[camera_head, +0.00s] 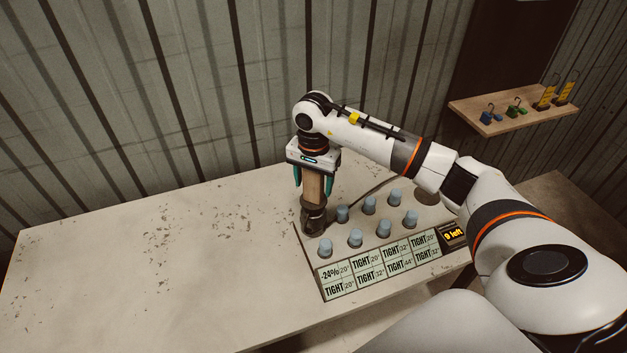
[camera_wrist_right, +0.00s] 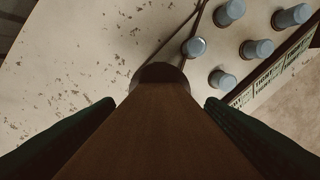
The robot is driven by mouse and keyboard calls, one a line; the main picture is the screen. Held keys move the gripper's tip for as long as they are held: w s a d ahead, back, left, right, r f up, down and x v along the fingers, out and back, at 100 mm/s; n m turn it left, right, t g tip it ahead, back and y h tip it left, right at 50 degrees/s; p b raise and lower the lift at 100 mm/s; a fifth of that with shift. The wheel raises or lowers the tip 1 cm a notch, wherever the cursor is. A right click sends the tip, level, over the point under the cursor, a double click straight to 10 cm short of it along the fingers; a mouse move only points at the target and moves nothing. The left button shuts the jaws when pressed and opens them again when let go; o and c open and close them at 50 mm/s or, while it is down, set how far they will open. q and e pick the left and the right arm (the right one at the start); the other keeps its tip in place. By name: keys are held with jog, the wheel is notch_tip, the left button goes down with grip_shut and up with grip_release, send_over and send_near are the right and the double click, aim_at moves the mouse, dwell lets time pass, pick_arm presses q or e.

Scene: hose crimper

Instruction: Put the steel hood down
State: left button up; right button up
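The steel hood (camera_head: 313,220) is a dark metal cup under a brown wooden handle. My right gripper (camera_head: 312,188) points down with its two green fingers on either side of the handle, shut on it. The hood stands upright at the board's far-left corner, where a post of the far row would be; what is under it is hidden. In the right wrist view the handle (camera_wrist_right: 160,130) lies between the fingers and hides most of the hood (camera_wrist_right: 160,72). My left gripper is not in view.
Several blue-capped posts (camera_head: 355,238) stand in two rows on the board (camera_head: 437,212). A label panel (camera_head: 380,266) along the front reads "-24%" and "TIGHT". The table (camera_head: 150,260) is bare at the left. A wall shelf (camera_head: 510,112) holds small coloured items.

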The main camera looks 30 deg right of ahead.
jog(key=shift+r, duration=0.25)
jog(key=shift+w+r, duration=0.1)
jog(key=shift+r, duration=0.3)
notch_tip(320, 180, up, 10)
jog(key=b, duration=0.3)
jog(key=shift+f, duration=0.15)
jog(key=shift+r, duration=0.65)
jog(key=shift+f, duration=0.1)
